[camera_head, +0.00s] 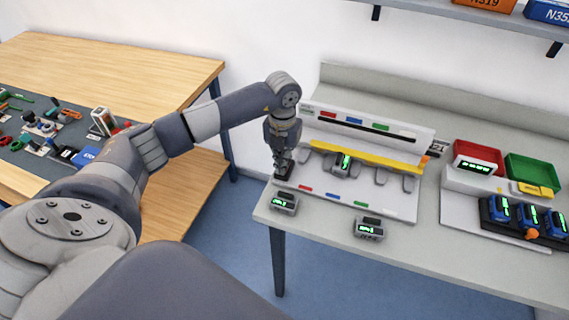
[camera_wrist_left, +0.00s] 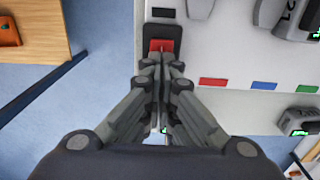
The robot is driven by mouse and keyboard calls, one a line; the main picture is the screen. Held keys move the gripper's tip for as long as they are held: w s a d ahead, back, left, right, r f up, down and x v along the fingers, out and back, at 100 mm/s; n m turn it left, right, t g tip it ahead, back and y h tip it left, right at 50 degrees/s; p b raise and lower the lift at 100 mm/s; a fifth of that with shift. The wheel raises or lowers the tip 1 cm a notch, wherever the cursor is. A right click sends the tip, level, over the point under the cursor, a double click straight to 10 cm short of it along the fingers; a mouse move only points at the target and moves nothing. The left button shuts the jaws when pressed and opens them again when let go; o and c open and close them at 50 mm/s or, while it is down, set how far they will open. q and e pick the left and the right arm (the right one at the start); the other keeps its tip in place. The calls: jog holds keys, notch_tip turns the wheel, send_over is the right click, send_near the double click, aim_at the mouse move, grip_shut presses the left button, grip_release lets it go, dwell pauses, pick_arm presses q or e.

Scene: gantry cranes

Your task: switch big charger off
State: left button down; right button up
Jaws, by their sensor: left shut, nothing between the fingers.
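The big charger (camera_head: 395,197) is a white station on the grey bench in the head view, with colored marks, a yellow bar and several grey holders. One holder carries a device with a green-lit display (camera_head: 344,162). My left gripper (camera_head: 282,171) points down at the charger's left end, shut and empty. In the left wrist view, the gripper's fingertips (camera_wrist_left: 162,62) are at the lower edge of a red switch (camera_wrist_left: 161,45) in a black housing. I cannot tell whether they touch it. The switch is mostly hidden behind the gripper in the head view. My right gripper is not in view.
Two grey devices with green displays (camera_head: 284,202) (camera_head: 369,229) lie at the bench's front edge. To the right stand a smaller charger (camera_head: 468,181) with blue batteries, a red bin (camera_head: 478,154) and a green bin (camera_head: 531,171). A wooden table (camera_head: 110,70) with tools stands left.

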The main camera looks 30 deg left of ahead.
pick_arm(q)
jog(key=shift+r+p, duration=0.45)
jog(key=shift+r, duration=0.35)
jog(key=shift+r+p, duration=1.6)
jog(key=shift+r, duration=0.95)
